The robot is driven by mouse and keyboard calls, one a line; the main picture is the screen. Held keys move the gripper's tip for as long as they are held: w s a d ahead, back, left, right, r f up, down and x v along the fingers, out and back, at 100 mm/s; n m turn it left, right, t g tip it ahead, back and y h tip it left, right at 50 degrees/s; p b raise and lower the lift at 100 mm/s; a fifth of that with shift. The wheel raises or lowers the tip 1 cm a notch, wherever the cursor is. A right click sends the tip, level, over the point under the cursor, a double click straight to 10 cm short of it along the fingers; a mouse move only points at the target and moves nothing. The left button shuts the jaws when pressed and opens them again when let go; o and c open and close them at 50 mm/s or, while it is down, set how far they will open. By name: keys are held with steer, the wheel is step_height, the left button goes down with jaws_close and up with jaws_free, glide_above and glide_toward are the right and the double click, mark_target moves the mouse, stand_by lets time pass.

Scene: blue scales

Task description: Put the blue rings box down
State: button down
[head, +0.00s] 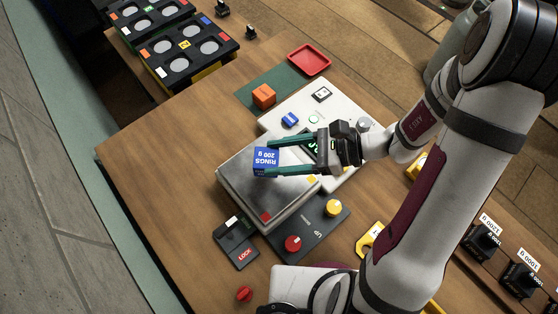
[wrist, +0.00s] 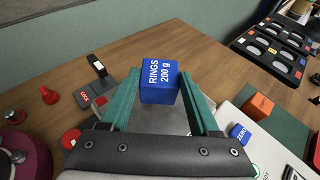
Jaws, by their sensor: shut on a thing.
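The blue box marked "RINGS 200 g" (head: 265,161) is between the green fingers of my gripper (head: 272,158), which is shut on it. In the wrist view the blue box (wrist: 160,80) sits upright between the fingertips of my gripper (wrist: 160,93). The box is over the metal plate of the scale (head: 244,192). I cannot tell whether its underside touches the plate. The scale's display is partly hidden behind my gripper.
An orange box (head: 264,95) stands on a green mat (head: 283,87) beside a red tray (head: 310,59). A dark LOCK panel (head: 236,244), a red knob (head: 293,243) and a yellow knob (head: 333,207) lie near the scale. The table's left side is bare.

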steer(key=shift+f, duration=1.75)
steer(key=shift+f, duration=0.15)
steer(key=shift+c, duration=0.6)
jaws_free()
